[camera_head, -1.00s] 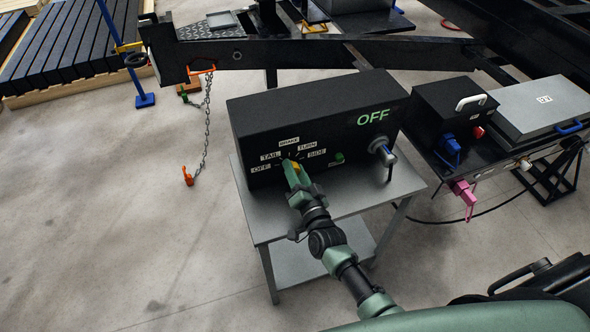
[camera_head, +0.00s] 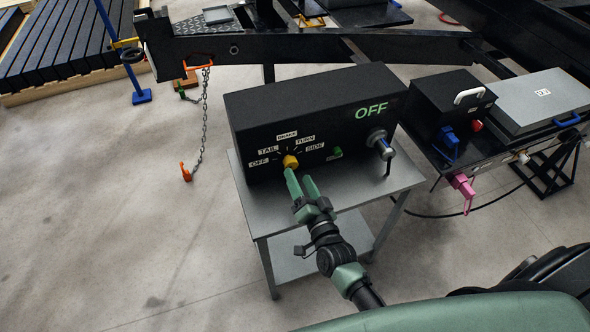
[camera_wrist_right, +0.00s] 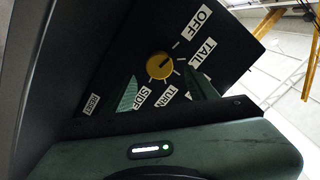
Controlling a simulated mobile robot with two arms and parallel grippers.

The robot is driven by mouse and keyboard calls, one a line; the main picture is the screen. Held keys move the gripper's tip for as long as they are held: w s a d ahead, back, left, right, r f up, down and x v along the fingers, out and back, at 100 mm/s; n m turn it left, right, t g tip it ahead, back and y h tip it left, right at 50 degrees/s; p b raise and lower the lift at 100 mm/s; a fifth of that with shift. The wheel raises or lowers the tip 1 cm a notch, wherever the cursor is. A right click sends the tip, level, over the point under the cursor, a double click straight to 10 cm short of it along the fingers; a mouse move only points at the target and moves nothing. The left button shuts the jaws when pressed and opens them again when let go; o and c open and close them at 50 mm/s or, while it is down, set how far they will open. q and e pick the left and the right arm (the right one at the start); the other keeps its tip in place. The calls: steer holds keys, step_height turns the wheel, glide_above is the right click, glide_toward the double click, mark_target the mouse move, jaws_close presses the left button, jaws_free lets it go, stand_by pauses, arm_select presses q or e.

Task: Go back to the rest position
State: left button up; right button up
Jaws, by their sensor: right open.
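The black control box (camera_head: 320,105) stands on a grey metal table (camera_head: 262,219) and shows a green "OFF" on its face. Its yellow knob (camera_head: 290,161) is ringed by the labels OFF, TAIL, BRAKE, TURN and SIDE. My right gripper (camera_head: 301,181) is open and empty, its green fingers just in front of and below the knob, apart from it. In the right wrist view the knob (camera_wrist_right: 160,66) shows uncovered beyond the parted green fingertips (camera_wrist_right: 162,92). I cannot tell for sure which label the knob points at. My left gripper is not in view.
A green button (camera_head: 337,152) and a blue-grey plug (camera_head: 380,142) are on the box's face. A black trailer beam (camera_head: 300,50) with a hanging chain (camera_head: 204,118) runs behind. A pink connector (camera_head: 463,186) hangs at right. Concrete floor (camera_head: 110,210) at left is clear.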

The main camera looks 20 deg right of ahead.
steer(key=shift+s, duration=0.95)
